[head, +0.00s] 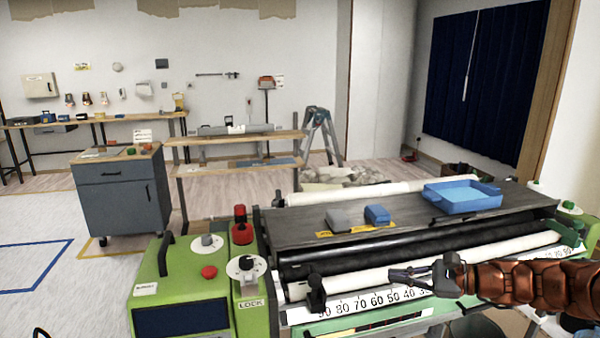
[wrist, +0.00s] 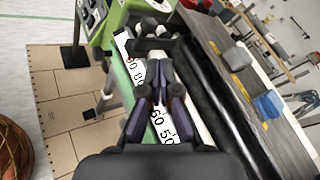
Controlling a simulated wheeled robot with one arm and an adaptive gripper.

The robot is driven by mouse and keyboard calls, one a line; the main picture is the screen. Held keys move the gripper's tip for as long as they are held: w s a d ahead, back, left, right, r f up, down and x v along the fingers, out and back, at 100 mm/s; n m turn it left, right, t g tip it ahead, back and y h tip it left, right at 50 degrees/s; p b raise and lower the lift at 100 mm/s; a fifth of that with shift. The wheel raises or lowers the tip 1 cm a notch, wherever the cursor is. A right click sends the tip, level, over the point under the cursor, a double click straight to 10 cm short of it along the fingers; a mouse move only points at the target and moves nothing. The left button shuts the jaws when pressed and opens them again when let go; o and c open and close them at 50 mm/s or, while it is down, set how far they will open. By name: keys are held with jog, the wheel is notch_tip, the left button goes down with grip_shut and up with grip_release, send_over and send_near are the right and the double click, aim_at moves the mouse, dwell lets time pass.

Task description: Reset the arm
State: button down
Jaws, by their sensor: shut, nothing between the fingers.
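My gripper (head: 394,273) is at the end of my copper-coloured arm, which reaches in from the right in the head view. In the wrist view my gripper (wrist: 154,68) is shut, its dark fingers together with nothing between them. It hangs over the front of the pasting machine, above the white number scale (head: 350,303) and close to the white front roller (head: 430,262). I cannot tell the exact height of the fingers above the scale.
The machine's dark top (head: 300,233) holds a blue tray (head: 462,197), a grey block (head: 338,219) and a blue block (head: 377,214). A green control box (head: 180,295) with knobs stands at the left end. A grey cabinet (head: 122,198) and a stepladder (head: 320,135) are farther back. Floor at left is clear.

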jog(key=s+a+r+n+g+h+p, duration=0.1)
jog(key=s+a+n+g+h+p, duration=0.1)
jog(key=s+a+n+g, duration=0.45)
jog(key=s+a+r+n+g+h+p, duration=0.1)
jog(key=s+a+n+h, duration=0.2)
jog(key=s+a, duration=0.65)
jog(key=s+d+n+h+p, duration=0.2)
jog(key=s+d+n+h, duration=0.1)
jog(key=s, duration=0.7)
jog(key=s+d+n+h+p, duration=0.2)
jog(key=s+d+n+h, duration=0.2)
jog(key=s+d+h, duration=0.2)
jog(key=s+d+g, duration=0.1)
jog(key=s+d, duration=0.1)
jog(key=s, duration=0.2)
jog(key=shift+d+f, duration=0.3)
